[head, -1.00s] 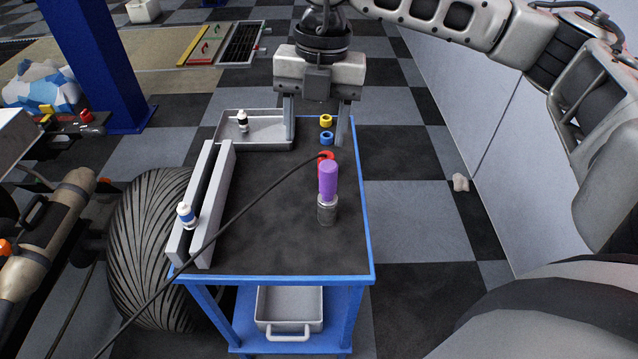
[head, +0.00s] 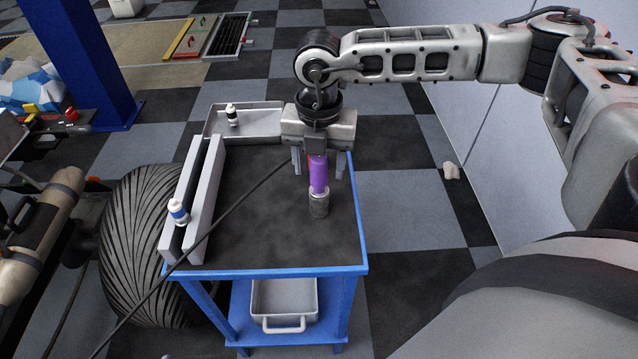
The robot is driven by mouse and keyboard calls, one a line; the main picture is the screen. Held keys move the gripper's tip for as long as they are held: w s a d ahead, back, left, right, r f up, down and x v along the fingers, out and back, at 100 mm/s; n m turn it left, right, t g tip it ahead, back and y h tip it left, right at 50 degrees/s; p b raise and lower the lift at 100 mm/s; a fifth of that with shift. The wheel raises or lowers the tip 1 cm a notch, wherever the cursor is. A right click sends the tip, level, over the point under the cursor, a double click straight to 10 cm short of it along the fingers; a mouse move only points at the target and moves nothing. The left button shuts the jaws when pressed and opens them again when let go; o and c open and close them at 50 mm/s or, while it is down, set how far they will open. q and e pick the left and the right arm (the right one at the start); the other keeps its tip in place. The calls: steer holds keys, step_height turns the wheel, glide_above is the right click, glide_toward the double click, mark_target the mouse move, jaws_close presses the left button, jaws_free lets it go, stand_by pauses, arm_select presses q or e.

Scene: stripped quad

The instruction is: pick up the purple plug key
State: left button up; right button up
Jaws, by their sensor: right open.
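The purple plug key (head: 318,176) stands upright on the dark top of the blue cart, with a grey metal socket (head: 319,203) at its lower end. My right gripper (head: 318,172) is open, pointing down, with its two fingers apart. In the picture its fingers lie to the left and right of the key's upper part. The gripper seems to be behind the key, and I cannot tell whether the key is between the fingers. My left gripper is not in view.
A metal tray (head: 265,124) with a small bottle (head: 232,116) is at the back. A black cable (head: 235,207) crosses the cart top. The front right is clear.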

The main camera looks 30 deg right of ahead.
mark_target(319, 176)
steer(key=shift+f, duration=1.6)
steer(key=c, duration=1.1)
steer(key=shift+r, duration=0.1)
steer(key=shift+c, duration=0.3)
